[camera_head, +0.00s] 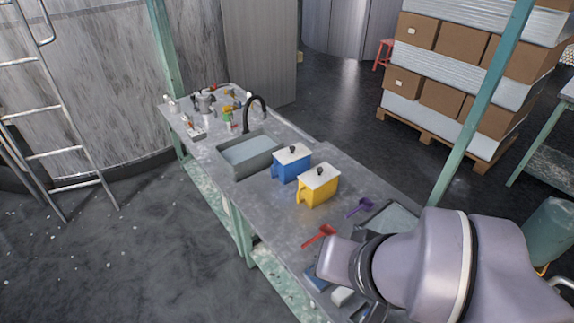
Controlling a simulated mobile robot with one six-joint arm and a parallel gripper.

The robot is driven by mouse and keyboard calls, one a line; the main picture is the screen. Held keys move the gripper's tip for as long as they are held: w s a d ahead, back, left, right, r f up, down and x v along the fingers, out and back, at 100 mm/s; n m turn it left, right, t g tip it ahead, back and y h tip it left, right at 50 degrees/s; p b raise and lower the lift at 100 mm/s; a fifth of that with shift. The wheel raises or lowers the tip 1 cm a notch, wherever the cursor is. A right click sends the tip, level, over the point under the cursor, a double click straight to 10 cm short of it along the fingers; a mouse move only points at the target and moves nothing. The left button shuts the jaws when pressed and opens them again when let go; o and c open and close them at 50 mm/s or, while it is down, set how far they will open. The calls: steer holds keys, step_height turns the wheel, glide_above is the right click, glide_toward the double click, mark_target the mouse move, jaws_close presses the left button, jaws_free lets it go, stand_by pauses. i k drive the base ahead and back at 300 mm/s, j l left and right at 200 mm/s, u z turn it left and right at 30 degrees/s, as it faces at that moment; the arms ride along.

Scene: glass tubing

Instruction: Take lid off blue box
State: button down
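The blue box (287,172) stands on the grey workbench (222,166), between the sink and a yellow box. Its white lid (292,154) with a small dark knob (292,148) sits on top of it. My arm reaches in from the lower right, in front of the near end of the bench. The gripper end of the arm is not clearly visible; the arm's own links hide it or it lies low at the picture's bottom edge. Nothing of mine touches the blue box.
A yellow box (316,193) with a white lid and dark knob stands close beside the blue box. A sink (248,156) with a black tap (248,108) lies behind. A red scoop (319,235) and a purple scoop (358,207) lie nearer. A green post (480,120) rises at right.

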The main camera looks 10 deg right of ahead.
mark_target(286, 155)
steer(key=i+j+z, duration=0.35)
steer(key=i+j, duration=0.15)
steer(key=i+j+z, duration=0.35)
steer(key=j, duration=0.35)
steer(key=i+j+z, duration=0.2)
steer(key=j, duration=0.2)
steer(key=i+j+z, duration=0.15)
steer(key=j, duration=0.25)
steer(key=i+j+z, duration=0.2)
steer(key=j, duration=0.25)
